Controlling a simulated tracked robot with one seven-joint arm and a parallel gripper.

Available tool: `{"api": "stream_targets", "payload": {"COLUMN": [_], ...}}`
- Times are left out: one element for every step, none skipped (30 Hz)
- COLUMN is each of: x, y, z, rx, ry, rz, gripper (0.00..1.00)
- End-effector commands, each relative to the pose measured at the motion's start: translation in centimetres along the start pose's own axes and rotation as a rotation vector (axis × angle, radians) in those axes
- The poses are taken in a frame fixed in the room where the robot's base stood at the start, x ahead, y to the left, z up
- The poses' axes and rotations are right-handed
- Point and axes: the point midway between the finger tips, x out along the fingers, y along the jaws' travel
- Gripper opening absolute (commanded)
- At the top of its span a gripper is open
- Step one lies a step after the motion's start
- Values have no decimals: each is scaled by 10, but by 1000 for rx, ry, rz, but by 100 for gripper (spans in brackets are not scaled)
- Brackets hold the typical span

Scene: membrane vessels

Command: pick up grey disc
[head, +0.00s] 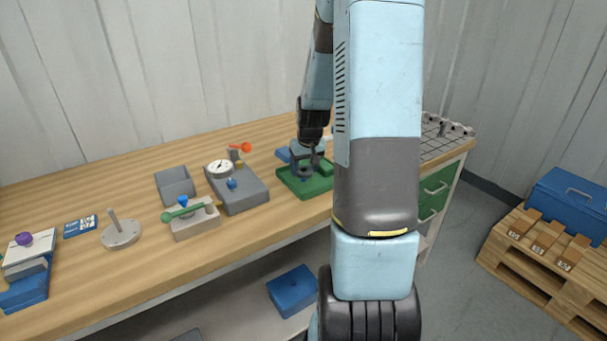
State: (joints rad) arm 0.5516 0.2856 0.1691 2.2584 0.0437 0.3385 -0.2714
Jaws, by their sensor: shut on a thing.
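My gripper (307,170) is at the back right of the workbench, low over a green tray (322,188). It points down and is shut on a small dark grey round thing, which I take to be the grey disc (303,174). The fingers partly hide the disc. It is too small to tell whether it still touches the tray. My arm hides the right part of the tray.
A grey base with a dial gauge (219,169) stands left of the tray. A wire rack (440,140) is at right.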

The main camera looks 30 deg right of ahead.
Motion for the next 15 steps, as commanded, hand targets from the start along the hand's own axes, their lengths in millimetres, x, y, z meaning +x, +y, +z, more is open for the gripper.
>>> {"api": "stream_targets", "payload": {"x": [-10, -15, -21, -27, -32, -40, -45, -51, -58, -64, -70, -77, -82, -86, -90], "y": [0, 0, 1, 1, 1, 1, 1, 0, 0, 1, 1, 1, 1, 1, 0], "z": [-1, 2, 5, 8, 11, 14, 16, 19, 22, 25, 28, 31, 36, 41, 48], "rx": [1, 1, 0, 0, 0, 1, 1, 0, 0, 0, 1, 0, 1, 1, 1], "ry": [4, 3, 4, 5, 4, 5, 5, 5, 5, 5, 4, 5, 3, 3, 2], "rz": [1, 2, 2, 3, 2, 2, 2, 3, 3, 3, 2, 3, 2, 3, 2], "gripper": [31, 31, 31, 31, 31, 31, 31, 31, 31, 31, 31, 31, 31, 31, 31]}}
